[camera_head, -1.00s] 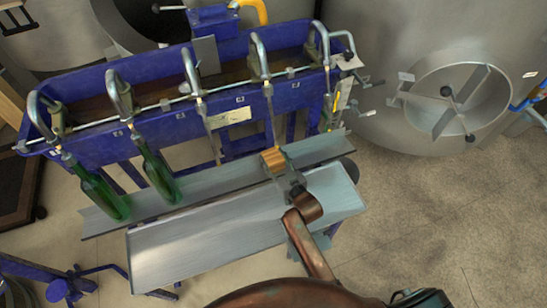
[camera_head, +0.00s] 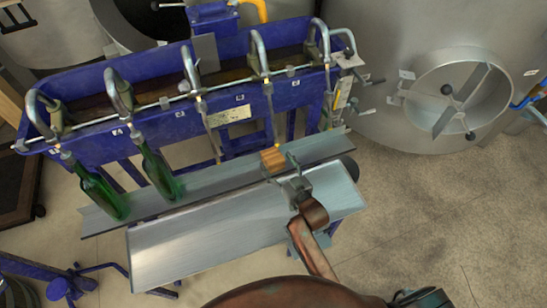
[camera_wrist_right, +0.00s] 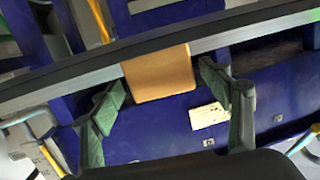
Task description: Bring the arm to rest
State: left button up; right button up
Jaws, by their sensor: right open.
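My right gripper (camera_head: 281,165) is open, at the right half of the bottling bench. A small orange-brown wooden block (camera_head: 272,159) sits on the narrow sloping metal rail (camera_head: 225,175), just beyond my fingers. In the right wrist view the block (camera_wrist_right: 160,73) lies against the rail's edge, between and ahead of the green-padded fingers of my right gripper (camera_wrist_right: 160,92). A gap shows on both sides of it. My right arm reaches in from the bottom of the head view. My left gripper does not show.
A blue filler trough (camera_head: 180,118) with several curved metal spouts stands behind the rail. Two green bottles (camera_head: 100,190) (camera_head: 160,172) lean under the left spouts. A bare metal tray (camera_head: 220,235) lies in front. A steel tank (camera_head: 430,40) stands right; the floor there is clear.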

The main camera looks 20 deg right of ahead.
jog(key=v, duration=0.8)
jog(key=shift+s, duration=0.25)
